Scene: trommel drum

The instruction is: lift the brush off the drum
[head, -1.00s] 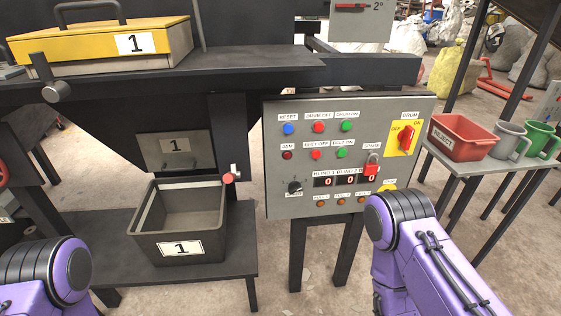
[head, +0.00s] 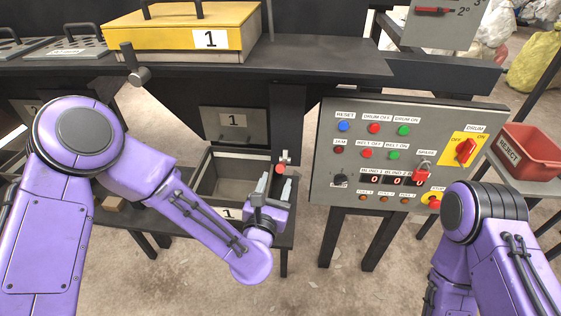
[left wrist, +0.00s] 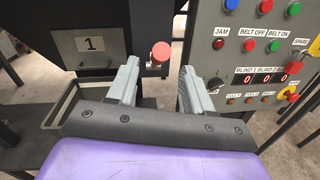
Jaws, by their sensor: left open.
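No brush or drum can be made out for certain in these views. A red knob (head: 281,169) on a short metal fitting sits beside the chute marked 1, at the right rear of the bin. In the left wrist view the red knob (left wrist: 160,53) appears between and beyond the fingertips. My left gripper (head: 274,186) is open, with its grey fingers pointing at the knob. The left wrist view shows nothing held between its fingers (left wrist: 160,75); contact with the knob cannot be told. My right gripper is out of view; only my right arm shows.
The open bin (head: 205,178) marked 1 stands under the chute (head: 222,125). The control panel (head: 330,195), with buttons and a drum switch (head: 466,150), is to the right. A yellow-lidded box (head: 170,30) is above. A red reject bin (head: 535,160) stands far right.

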